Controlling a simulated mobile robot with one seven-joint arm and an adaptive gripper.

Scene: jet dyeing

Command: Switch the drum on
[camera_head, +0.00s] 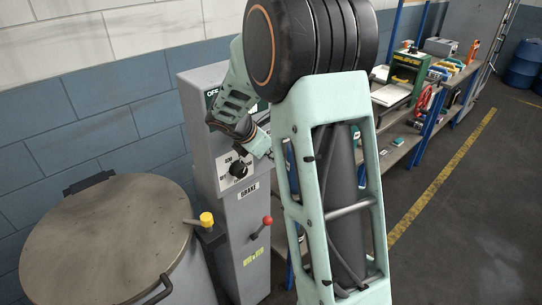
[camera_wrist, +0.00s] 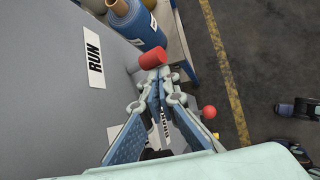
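The grey control post (camera_head: 214,190) stands beside the round lidded drum (camera_head: 110,240). The post has a black knob (camera_head: 240,168) on a white plate, a BRAKE label (camera_head: 248,190) and a lever with a red ball (camera_head: 267,220). In the wrist view, a red cylindrical handle (camera_wrist: 153,60) sticks out by a RUN label (camera_wrist: 95,60) on a grey face. My gripper (camera_wrist: 157,76) has its fingertips together just short of this handle; contact cannot be told. A red ball (camera_wrist: 209,111) shows to its right. My arm hides part of the post in the head view.
A yellow knob (camera_head: 206,220) stands between drum and post. Shelving (camera_head: 400,145) with a green machine (camera_head: 408,70) and a red wheel (camera_head: 424,101) runs along the wall behind my arm. Fabric rolls (camera_wrist: 135,20) lie beyond my gripper.

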